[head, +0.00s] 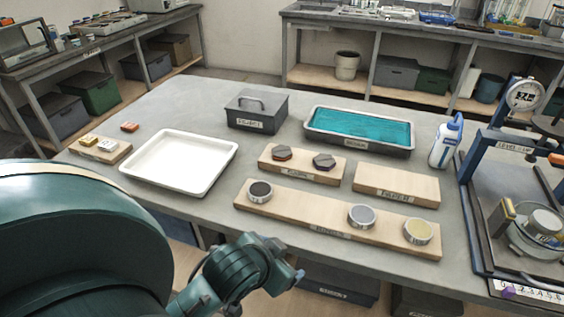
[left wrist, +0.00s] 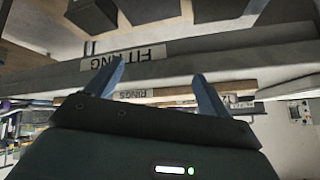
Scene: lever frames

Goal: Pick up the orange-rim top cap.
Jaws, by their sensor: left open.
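The orange-rim top cap (head: 282,152) is a dark, many-sided cap with an orange-red edge. It sits at the left on a small wooden board (head: 301,175) in the middle of the table. A similar cap with a purplish edge (head: 323,160) sits to its right on the same board. My left gripper (head: 297,277) is low at the near side of the table, well short of the caps. In the left wrist view its two fingers (left wrist: 160,78) are spread with nothing between them. My right gripper is not in view.
A long board with three round metal rings (head: 335,233) lies between my gripper and the caps. An empty board (head: 397,185) is at right. Around them are a white tray (head: 180,160), a grey lidded box (head: 257,110), a teal-filled tray (head: 360,127), a bottle (head: 446,140) and a press (head: 520,180).

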